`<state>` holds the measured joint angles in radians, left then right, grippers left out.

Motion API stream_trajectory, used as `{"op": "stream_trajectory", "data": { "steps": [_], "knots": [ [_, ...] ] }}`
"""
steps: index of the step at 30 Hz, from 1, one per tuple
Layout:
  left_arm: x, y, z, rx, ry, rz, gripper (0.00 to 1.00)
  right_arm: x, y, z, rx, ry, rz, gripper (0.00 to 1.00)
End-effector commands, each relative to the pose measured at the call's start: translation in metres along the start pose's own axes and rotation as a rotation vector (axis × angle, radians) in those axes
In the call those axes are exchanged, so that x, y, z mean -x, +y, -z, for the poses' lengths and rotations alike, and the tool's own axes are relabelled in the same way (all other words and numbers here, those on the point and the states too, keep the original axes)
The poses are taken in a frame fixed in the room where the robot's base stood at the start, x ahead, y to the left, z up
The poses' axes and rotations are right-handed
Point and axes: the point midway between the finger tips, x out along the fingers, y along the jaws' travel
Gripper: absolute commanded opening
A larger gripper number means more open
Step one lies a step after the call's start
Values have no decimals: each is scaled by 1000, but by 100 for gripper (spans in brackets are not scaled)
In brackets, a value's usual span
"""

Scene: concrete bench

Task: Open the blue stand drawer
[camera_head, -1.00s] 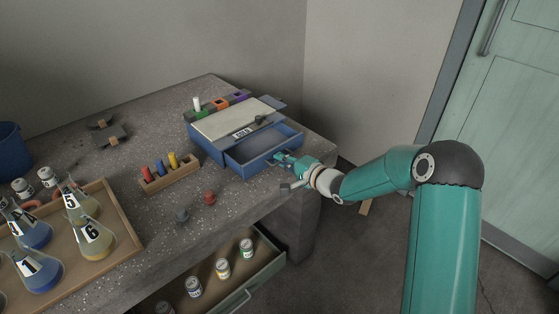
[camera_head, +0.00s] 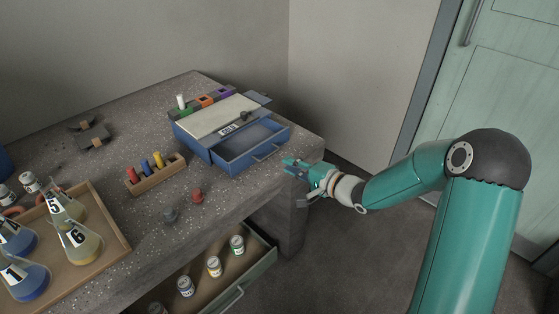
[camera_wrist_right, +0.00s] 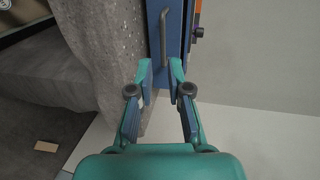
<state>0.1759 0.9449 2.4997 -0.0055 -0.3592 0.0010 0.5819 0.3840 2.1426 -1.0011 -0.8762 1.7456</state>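The blue stand (camera_head: 192,138) sits near the right end of the bench, with a pale top panel and a label. Its blue drawer (camera_head: 236,159) is pulled out at the front and looks empty inside. A thin metal handle (camera_head: 268,153) is on the drawer front. My right gripper (camera_head: 289,165) is just in front of the drawer, apart from the handle. In the right wrist view the fingers (camera_wrist_right: 160,66) are open with nothing between them, and the handle (camera_wrist_right: 165,38) shows beyond their tips. My left gripper is not in view.
A wooden block (camera_head: 156,176) with coloured pegs, a red stopper (camera_head: 197,195) and a grey one (camera_head: 170,214) lie on the bench. A tray (camera_head: 120,244) of flasks is at left. A lower bench drawer (camera_head: 262,263) stands open with several jars. Free space lies right of the bench.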

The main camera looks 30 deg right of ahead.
Motion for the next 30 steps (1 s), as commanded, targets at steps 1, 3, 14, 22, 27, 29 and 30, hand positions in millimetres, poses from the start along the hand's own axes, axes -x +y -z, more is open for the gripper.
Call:
{"op": "stream_trajectory", "data": {
  "steps": [1,3,14,22,27,29,30],
  "knots": [
    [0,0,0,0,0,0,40,9,0,0,0,1,0,18],
    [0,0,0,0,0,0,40,17,0,1,0,2,0,18],
    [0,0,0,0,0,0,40,29,1,-1,-1,-1,0,18],
    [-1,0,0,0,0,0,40,29,1,0,-1,-1,-1,18],
    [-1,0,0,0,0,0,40,23,13,-7,15,-2,-26,18],
    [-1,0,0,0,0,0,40,17,26,-15,35,-4,-56,18],
    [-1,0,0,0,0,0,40,12,38,-22,56,-7,-87,18]
  ]
}}
